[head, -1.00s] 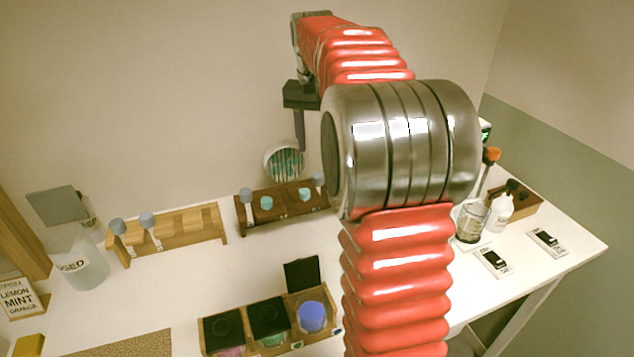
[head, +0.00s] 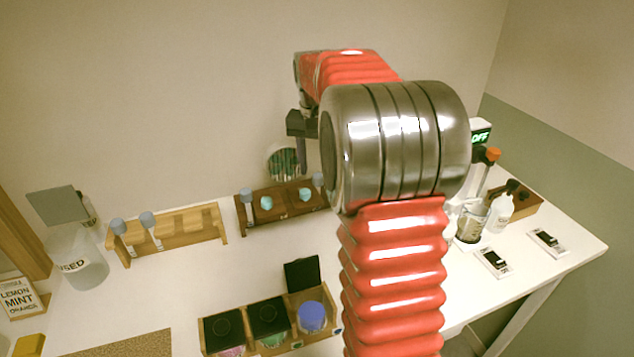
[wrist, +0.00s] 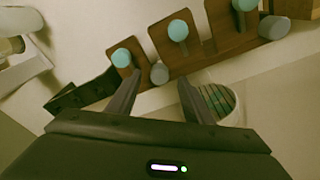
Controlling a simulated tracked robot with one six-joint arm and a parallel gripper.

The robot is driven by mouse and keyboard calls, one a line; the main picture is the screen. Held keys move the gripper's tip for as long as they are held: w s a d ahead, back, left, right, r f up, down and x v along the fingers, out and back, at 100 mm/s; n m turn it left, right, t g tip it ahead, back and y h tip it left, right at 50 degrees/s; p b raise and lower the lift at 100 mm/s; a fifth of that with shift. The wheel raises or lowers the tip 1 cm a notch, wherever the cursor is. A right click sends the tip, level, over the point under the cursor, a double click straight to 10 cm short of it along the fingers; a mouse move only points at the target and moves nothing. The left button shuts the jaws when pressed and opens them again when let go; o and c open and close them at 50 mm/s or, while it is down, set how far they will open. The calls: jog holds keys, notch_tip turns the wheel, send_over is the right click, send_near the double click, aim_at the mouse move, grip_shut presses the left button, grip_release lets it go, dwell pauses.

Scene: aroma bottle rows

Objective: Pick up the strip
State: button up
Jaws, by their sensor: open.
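The strips (head: 283,165) stand upright, several of them, in a round white cup (head: 270,159) against the back wall. The cup is partly hidden behind my gripper finger. In the wrist view the greenish strips (wrist: 216,101) and the cup rim (wrist: 237,107) show just right of my right finger, partly hidden by it. My gripper (head: 302,158) hangs pointing down at the cup in the head view.
A dark wooden rack (head: 285,211) with teal-capped and grey-capped droppers stands close to the cup. A lighter rack (head: 180,236) is to its left. A box of jars (head: 245,343) is in front. The white table between is clear.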

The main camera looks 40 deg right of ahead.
notch_tip(320, 180, down, 2)
jog(key=shift+d, duration=0.1)
jog(key=shift+w, duration=0.1)
dwell(0.4)
jog(key=c, duration=0.9)
